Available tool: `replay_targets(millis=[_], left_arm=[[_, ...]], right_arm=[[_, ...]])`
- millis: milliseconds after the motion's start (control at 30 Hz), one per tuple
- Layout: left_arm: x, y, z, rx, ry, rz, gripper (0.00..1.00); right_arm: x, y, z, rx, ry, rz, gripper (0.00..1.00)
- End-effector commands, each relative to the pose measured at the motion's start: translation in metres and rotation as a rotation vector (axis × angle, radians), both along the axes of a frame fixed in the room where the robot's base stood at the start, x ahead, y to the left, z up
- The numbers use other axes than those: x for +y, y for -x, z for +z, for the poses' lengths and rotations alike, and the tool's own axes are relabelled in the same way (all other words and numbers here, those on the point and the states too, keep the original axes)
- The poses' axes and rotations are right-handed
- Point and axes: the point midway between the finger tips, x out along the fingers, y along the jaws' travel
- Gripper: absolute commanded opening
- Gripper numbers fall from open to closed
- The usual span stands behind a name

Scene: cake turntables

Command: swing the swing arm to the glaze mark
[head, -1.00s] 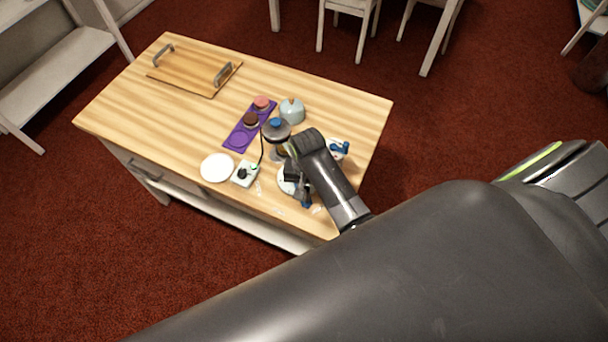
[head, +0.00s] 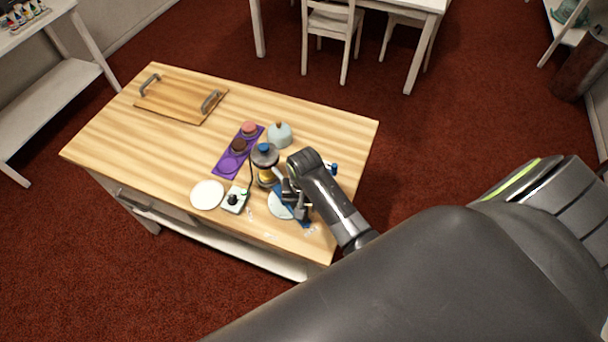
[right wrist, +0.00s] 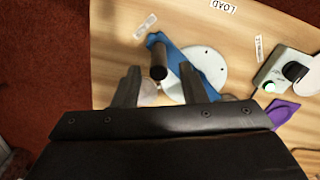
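The blue swing arm (right wrist: 178,55) lies across the white round turntable plate (right wrist: 211,66) in the right wrist view. A dark upright handle (right wrist: 158,62) stands on its end. My right gripper (right wrist: 160,72) has its two fingers apart, one on each side of the handle, with visible gaps. In the head view the right gripper (head: 296,206) is over the plate (head: 278,205) near the table's front right and partly hides the swing arm. A tag (right wrist: 145,27) lies beside the arm's end, its writing unreadable. Another tag (right wrist: 222,5) reads LOAD. My left gripper is not in view.
A dispenser with a blue cap (head: 264,152), a switch box (head: 235,200), a white plate (head: 207,195), a purple tray (head: 229,162) with round cakes and a pale dome (head: 280,135) stand close by. A wooden tray (head: 180,97) is at the far left. The table's middle left is clear.

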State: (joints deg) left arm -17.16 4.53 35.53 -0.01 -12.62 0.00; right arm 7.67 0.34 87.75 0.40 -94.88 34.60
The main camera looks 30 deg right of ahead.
Motion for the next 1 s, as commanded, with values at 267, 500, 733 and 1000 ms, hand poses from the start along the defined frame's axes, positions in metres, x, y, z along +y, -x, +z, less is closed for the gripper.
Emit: replay_targets(millis=[267, 500, 733, 1000], left_arm=[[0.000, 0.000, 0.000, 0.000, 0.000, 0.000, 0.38], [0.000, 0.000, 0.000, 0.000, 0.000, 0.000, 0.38], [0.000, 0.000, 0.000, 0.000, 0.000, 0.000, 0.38], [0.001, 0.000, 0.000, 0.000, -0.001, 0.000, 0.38]], right_arm=[[0.000, 0.001, 0.003, 0.003, -0.001, 0.000, 0.38], [0.000, 0.001, 0.026, 0.003, -0.002, 0.000, 0.38], [0.000, 0.001, 0.049, 0.003, -0.002, 0.000, 0.38], [0.000, 0.002, 0.068, 0.005, -0.001, 0.000, 0.38]])
